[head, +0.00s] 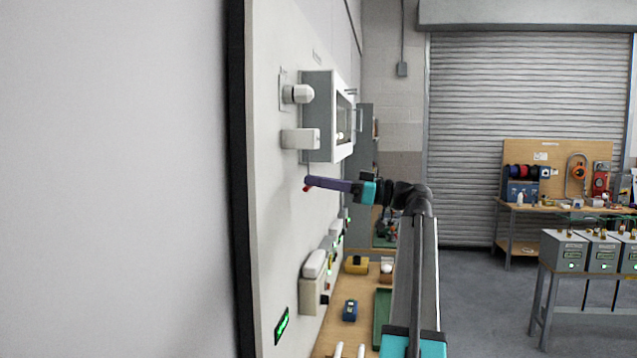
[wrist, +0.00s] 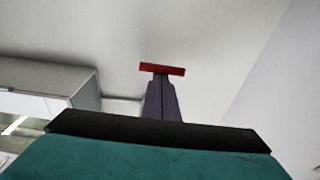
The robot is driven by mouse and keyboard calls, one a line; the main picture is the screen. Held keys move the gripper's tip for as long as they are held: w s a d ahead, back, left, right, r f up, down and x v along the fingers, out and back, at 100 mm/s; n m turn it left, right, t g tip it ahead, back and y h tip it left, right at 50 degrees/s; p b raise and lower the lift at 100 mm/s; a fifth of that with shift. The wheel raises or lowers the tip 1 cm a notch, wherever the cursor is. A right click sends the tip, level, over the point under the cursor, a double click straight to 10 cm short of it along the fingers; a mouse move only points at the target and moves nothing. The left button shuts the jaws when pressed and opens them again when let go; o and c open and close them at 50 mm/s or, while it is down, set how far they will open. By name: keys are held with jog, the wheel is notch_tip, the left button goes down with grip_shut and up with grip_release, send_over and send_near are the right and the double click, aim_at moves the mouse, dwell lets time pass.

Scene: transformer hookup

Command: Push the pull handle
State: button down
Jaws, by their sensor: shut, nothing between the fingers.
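A small red bar, which looks like the pull handle, shows at the wall panel (head: 275,210) just past my fingertips in the wrist view (wrist: 162,69). In the head view only a bit of red (head: 307,189) shows, at the lower side of the finger ends. My gripper (head: 308,182) has purple fingers, shut and empty, pointing left at the panel below the grey cabinet. In the wrist view the fingers (wrist: 161,80) end right at the bar's middle. I cannot tell whether they touch it.
The grey cabinet (head: 318,115) juts from the panel above my gripper, with a white box (head: 300,139) beside it. Below is a wooden bench (head: 336,335) with a yellow block (head: 356,265) and a blue one (head: 350,310). The panel around the bar is bare.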

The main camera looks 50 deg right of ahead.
jog(key=shift+f+b, duration=1.2)
jog(key=shift+f, duration=0.15)
jog(key=s+d+r+b, duration=0.3)
jog(key=s+d, duration=0.2)
jog(key=s, duration=0.3)
dwell(0.7)
